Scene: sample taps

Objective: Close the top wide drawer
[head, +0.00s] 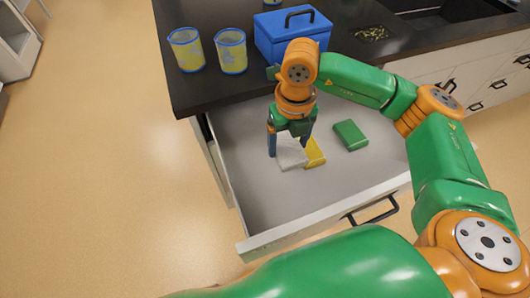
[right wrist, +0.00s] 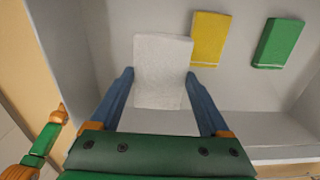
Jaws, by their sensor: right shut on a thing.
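The top wide drawer (head: 265,205) is pulled far out from under the dark counter. Its black bar handle (head: 372,210) is on the front panel, facing the bottom of the head view. My right gripper (head: 289,147) reaches down into the drawer and is shut on a white block (head: 291,157). In the right wrist view, its blue fingers stand on either side of the white block (right wrist: 162,75). A yellow block (head: 315,156) and a green block (head: 350,135) lie on the drawer floor to the right. My left gripper is in neither view.
On the dark counter (head: 200,95) stand two blue-rimmed yellow cups (head: 187,50) (head: 232,52) and a blue box with a handle (head: 290,38). More closed drawers (head: 480,85) are at the right. The floor (head: 110,180) left of the drawer is clear.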

